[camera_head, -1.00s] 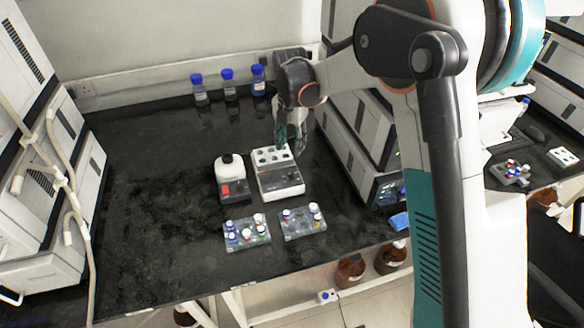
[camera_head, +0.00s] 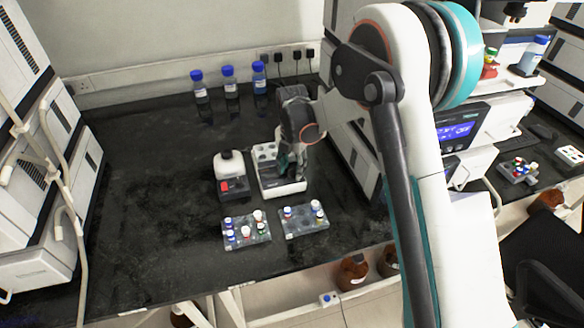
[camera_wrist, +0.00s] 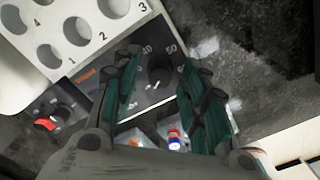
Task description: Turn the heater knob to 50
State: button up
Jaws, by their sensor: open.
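The heater (camera_head: 266,152) is a white block with several round holes on top, standing mid-bench. In the wrist view its dark front panel (camera_wrist: 90,82) bears orange lettering and a printed 50. The dark round heater knob (camera_wrist: 160,70) lies just below that number, between my fingertips in the picture. My gripper (camera_wrist: 160,62) is open, with teal-padded fingers on either side of the knob. In the head view my gripper (camera_head: 287,163) covers the heater's right part and hides the knob.
A small device with a red switch (camera_head: 225,186) stands close left of the heater. Two vial racks (camera_head: 246,232) (camera_head: 304,221) lie in front. Blue-capped bottles (camera_head: 230,84) stand at the back. Tall instruments flank the bench; its left middle is clear.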

grip_shut()
